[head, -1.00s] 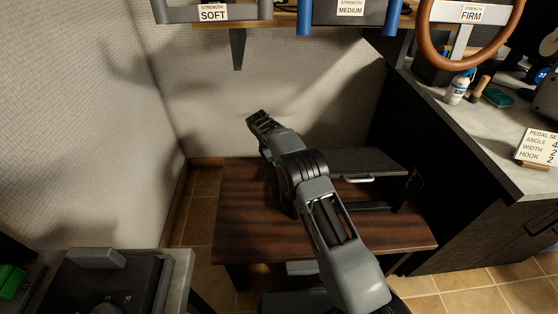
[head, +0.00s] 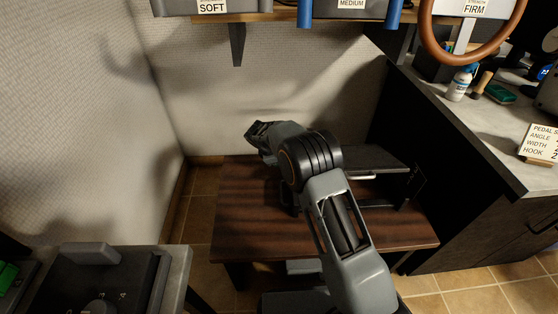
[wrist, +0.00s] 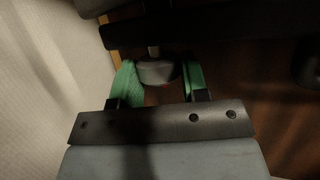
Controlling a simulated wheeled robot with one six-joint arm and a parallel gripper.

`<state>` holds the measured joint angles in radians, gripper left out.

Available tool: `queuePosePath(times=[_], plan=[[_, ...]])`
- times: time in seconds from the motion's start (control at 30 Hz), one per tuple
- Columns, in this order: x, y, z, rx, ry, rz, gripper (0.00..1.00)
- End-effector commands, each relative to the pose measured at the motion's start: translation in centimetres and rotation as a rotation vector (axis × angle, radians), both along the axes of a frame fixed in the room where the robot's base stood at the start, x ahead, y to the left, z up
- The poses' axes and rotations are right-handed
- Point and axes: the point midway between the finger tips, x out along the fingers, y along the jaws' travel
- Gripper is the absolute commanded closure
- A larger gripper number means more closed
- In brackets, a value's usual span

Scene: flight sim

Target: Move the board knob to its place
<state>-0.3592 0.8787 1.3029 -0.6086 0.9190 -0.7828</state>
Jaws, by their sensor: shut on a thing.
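The board knob (wrist: 157,72) is a grey, rounded piece on a short pale stem. It shows in the wrist view between the green fingers of my gripper (wrist: 158,80), which is shut on it. The stem runs up toward a dark bar (wrist: 215,28). In the head view my gripper (head: 258,131) is over the far left part of the brown wooden table (head: 240,215), near the wall. The knob is hidden there by my gripper and arm.
A dark panel with a light handle (head: 358,177) is at the table's right back. A shelf bracket (head: 237,45) hangs above. A counter (head: 450,115) with bottles and a "PEDAL" card (head: 541,142) stands right. A dial unit (head: 105,285) is at lower left. The table's front left is clear.

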Motion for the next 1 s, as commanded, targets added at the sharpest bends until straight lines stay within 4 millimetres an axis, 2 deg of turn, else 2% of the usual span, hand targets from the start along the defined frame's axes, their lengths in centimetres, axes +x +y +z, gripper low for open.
queuePosePath(times=[0.3, 0.77, 0.8, 1.0], plan=[[-0.07, -0.01, -0.12, 0.0, -0.093, 0.0, 0.83], [-0.05, -0.01, -0.02, -0.001, -0.104, -0.001, 0.83], [-0.05, -0.02, -0.02, -0.001, -0.104, -0.001, 0.55], [-0.06, -0.01, -0.02, -0.001, -0.104, -0.001, 0.36]])
